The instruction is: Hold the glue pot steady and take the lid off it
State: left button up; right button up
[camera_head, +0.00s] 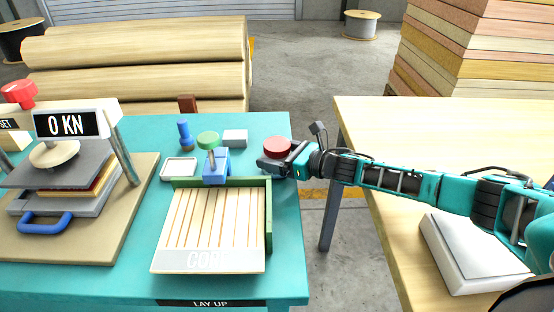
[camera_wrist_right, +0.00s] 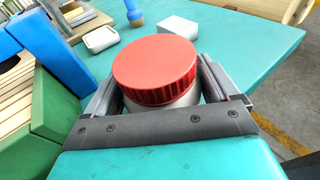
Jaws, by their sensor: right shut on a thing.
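The glue pot (camera_wrist_right: 165,104) is a pale round pot with a red ribbed lid (camera_wrist_right: 154,68) seated on it. In the head view the red lid (camera_head: 277,146) shows near the right edge of the teal table, and the pot's body is mostly hidden. My right gripper (camera_head: 274,165) reaches in from the right and is shut on the pot. In the right wrist view its two fingers (camera_wrist_right: 158,92) stand on either side of the pot's body, below the lid. My left gripper is in neither view.
Beside the pot are a grey block (camera_head: 235,138), a green round piece (camera_head: 208,139), a blue-handled tool (camera_head: 184,135) and a white dish (camera_head: 179,168). A slatted tray with a green fence (camera_head: 268,215) stands in front. The press (camera_head: 78,190) is at left.

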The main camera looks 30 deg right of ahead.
jog(key=c, duration=0.3)
jog(key=shift+r, duration=0.1)
notch_tip(320, 180, up, 20)
jog(key=p, duration=0.5)
jog(key=shift+p, duration=0.4)
jog(key=o, duration=0.7)
jog(key=c, duration=1)
